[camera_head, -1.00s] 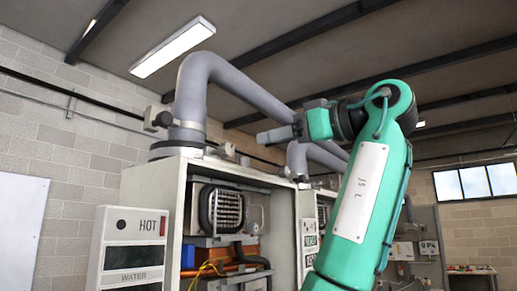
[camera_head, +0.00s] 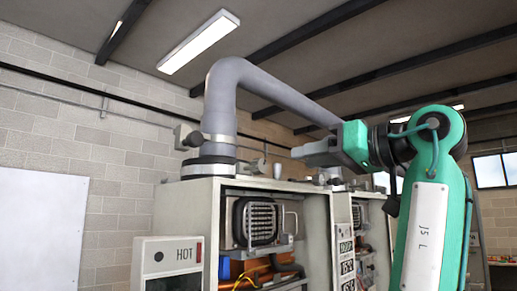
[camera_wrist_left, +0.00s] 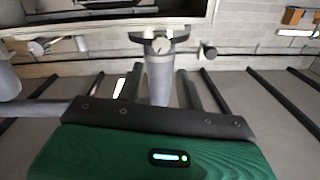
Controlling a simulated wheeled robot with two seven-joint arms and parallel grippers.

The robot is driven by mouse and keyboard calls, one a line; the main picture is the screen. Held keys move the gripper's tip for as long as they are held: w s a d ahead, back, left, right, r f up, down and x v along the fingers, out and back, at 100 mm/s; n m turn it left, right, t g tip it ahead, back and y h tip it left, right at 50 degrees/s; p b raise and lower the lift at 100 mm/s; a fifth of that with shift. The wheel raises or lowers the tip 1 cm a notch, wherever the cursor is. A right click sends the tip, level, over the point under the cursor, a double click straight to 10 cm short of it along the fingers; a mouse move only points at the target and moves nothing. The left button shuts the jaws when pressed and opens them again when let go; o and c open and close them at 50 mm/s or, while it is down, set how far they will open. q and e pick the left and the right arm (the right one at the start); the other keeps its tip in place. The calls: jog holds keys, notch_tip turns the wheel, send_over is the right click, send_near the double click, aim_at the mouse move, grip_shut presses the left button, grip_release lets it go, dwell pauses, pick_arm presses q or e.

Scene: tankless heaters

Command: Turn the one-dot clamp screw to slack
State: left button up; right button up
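A grey flue pipe (camera_head: 220,100) rises from the open heater cabinet (camera_head: 172,211) and bends right. A clamp band (camera_head: 219,138) circles its lower part, with a blocky grey screw fitting (camera_head: 187,137) on its left. Another fitting (camera_head: 252,167) is right of the pipe base. I cannot make out dot marks on either. My left gripper (camera_head: 303,152) points left, above the cabinet top and right of the pipe, apart from both. Its finger gap is unclear. My right gripper is not in view.
A white HOT panel (camera_head: 168,263) stands at the cabinet's front left. A second heater (camera_head: 368,235) is at the right, partly behind my arm. A brick wall (camera_head: 110,130) and ceiling beams lie behind. Air between gripper and pipe is clear.

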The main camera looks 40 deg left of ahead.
aim_at(263, 165)
pick_arm(q)
jog(key=a+p, duration=0.5)
jog(key=a, duration=0.7)
jog(key=shift+w+a+p, duration=0.15)
jog(key=shift+a+p, duration=0.15)
jog(key=shift+p, duration=0.1)
jog(key=shift+a+f, duration=0.1)
jog(key=shift+a, duration=0.65)
jog(key=c, duration=0.7)
jog(key=shift+f+n+b, duration=0.1)
jog(key=shift+n+b, duration=0.3)
jog(key=shift+n, duration=0.9)
jog(key=shift+r, duration=0.2)
